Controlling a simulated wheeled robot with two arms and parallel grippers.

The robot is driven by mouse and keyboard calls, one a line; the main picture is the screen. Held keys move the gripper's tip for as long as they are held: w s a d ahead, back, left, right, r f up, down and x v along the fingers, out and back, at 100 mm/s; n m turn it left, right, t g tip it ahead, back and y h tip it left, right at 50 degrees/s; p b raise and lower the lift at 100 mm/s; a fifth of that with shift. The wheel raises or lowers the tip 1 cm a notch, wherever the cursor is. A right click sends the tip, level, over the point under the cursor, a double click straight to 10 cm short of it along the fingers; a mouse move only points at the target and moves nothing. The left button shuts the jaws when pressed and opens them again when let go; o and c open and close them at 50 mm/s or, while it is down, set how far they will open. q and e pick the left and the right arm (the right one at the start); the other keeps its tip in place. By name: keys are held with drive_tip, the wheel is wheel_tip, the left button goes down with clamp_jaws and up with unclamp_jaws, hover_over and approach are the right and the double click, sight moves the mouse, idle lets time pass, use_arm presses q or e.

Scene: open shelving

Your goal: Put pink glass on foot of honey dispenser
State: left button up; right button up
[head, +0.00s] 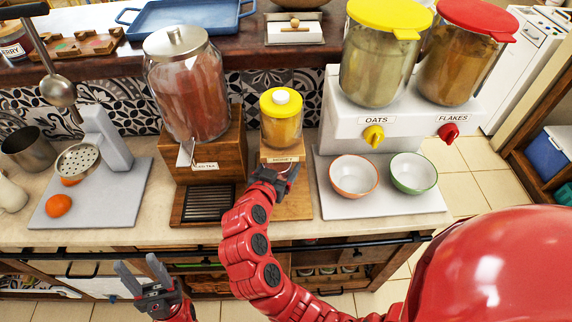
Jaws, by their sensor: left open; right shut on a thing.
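The honey dispenser (281,122) has a yellow jar with a white knob on a wooden stand labelled HONEY. Its wooden foot (294,205) lies flat on the counter, partly covered by my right arm. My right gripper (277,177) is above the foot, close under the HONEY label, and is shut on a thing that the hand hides. I take this thing to be the pink glass; its shape and contact with the foot cannot be seen. My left gripper (139,267) is open and empty, in front of the counter at lower left.
A tea dispenser (196,100) with a drip tray (208,203) stands left of the honey. Right are the cereal dispensers (372,135) with an orange-rimmed bowl (353,177) and a green-rimmed bowl (413,174). A juicer (103,145) and orange (58,205) are at left.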

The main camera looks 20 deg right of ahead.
drive_tip(key=shift+w+d, duration=0.5)
drive_tip(key=shift+d, duration=0.2)
drive_tip(key=shift+w+d+f+p, duration=0.15)
drive_tip(key=shift+d+f+p, duration=0.15)
drive_tip(key=shift+p, duration=0.15)
wheel_tip(320, 180, down, 3)
drive_tip(key=shift+a+f+p, duration=0.1)
drive_tip(key=shift+p, duration=0.35)
drive_tip(key=shift+f+b, duration=0.2)
drive_tip(key=shift+b, duration=0.2)
drive_tip(key=o, duration=1.5)
drive_tip(key=shift+r, duration=0.1)
drive_tip(key=shift+o, duration=0.2)
